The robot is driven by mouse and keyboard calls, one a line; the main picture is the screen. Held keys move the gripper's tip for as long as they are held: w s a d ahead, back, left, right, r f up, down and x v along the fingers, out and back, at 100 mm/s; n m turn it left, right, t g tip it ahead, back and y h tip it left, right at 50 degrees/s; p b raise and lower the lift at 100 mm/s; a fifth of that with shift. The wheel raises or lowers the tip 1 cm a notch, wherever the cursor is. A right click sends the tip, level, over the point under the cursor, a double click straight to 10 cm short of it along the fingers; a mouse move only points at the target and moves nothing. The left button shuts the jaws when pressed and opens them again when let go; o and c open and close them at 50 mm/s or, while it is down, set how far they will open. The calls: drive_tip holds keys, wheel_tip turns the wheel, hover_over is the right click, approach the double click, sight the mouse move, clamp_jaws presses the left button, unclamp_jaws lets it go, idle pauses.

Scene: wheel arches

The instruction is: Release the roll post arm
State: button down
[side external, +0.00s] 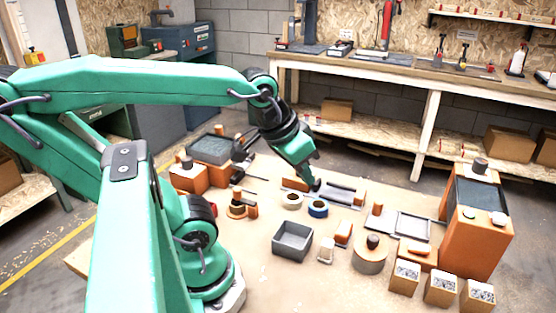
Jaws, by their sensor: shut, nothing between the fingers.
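My gripper (316,185) points down over the middle of the work table, small and dark at the end of my green arm. It is shut, with nothing seen in it. Its tips appear just above or behind a blue-rimmed roll (318,209); I cannot tell whether they touch anything. A white roll (292,201) stands to the left of the blue one. An orange post on a round base (236,209) stands further left. Another round base with a dark-topped post (371,252) stands to the right. I cannot tell which part is the roll post arm.
A grey open bin (292,241) sits at the front middle. A flat tray (414,226) and a tall orange stand (474,218) are to the right, with small boxes (441,288) before it. An orange-sided unit (208,150) is at the left. The front left tabletop is clear.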

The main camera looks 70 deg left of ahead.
drive_tip(key=s+a+f+m+g+h, duration=0.1)
drive_tip(key=s+a+f+m+g, duration=0.1)
drive_tip(key=a+m, duration=0.5)
drive_tip(key=s+a+f+m+g+h, duration=0.1)
drive_tip(key=s+a+m, duration=0.4)
drive_tip(key=m, duration=0.6)
drive_tip(key=s+a+f+m+g+h, duration=0.1)
drive_tip(key=s+a+f+m+g, duration=0.2)
drive_tip(key=a+m, duration=0.5)
drive_tip(key=shift+s+a+f+m+g+h, duration=0.3)
drive_tip(key=shift+a+f+m+g, duration=0.15)
drive_tip(key=shift+a+f, duration=0.55)
drive_tip(key=shift+f, duration=0.15)
drive_tip(key=shift+w+a+f, duration=0.15)
drive_tip(key=shift+f, duration=2.15)
drive_tip(key=shift+w+a+f, duration=0.1)
drive_tip(key=shift+w+f, duration=0.05)
drive_tip(key=shift+f, duration=2.1)
